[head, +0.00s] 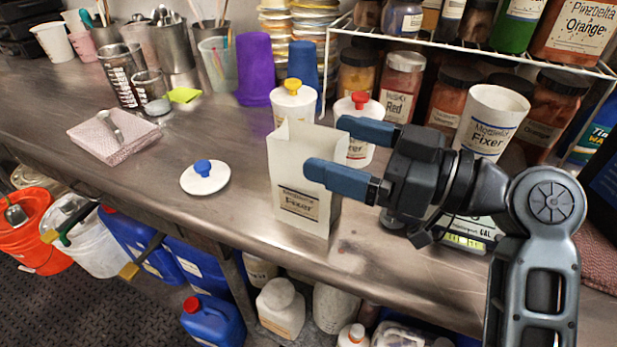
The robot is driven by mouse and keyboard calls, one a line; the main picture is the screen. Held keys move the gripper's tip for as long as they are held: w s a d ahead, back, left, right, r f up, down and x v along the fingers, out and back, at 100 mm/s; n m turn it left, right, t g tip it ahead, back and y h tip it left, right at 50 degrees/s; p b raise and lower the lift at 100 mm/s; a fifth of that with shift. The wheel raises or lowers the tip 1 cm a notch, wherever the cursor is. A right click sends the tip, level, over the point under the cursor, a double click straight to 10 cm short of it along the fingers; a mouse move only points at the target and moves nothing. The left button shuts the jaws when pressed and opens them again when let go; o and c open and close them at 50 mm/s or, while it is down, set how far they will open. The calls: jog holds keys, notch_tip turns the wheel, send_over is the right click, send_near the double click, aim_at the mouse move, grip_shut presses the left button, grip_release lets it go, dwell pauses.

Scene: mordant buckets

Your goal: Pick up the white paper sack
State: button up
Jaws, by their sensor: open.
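The white paper sack (291,200) stands upright and open-topped near the front edge of the metal counter, in the middle of the head view. Its front label reads "Fixer". My gripper (325,147) comes in from the right with its two blue fingers apart. The nearer finger overlaps the sack's front right side in the picture, and the farther finger lies behind the sack's right edge. The sack's right side is partly hidden by the nearer finger. I cannot tell whether either finger touches the sack.
A white lid with a blue knob (205,177) lies left of the sack. White jars with a yellow knob (293,101) and a red knob (359,131) stand close behind. A wire shelf (480,50) with jars is at the back right. The counter (130,185) is clear at front left.

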aim_at(279, 128)
jog(key=p+x, duration=0.1)
jog(key=x, duration=0.4)
jog(key=shift+w+f, duration=0.1)
jog(key=shift+w, duration=0.15)
jog(key=c, duration=1.7)
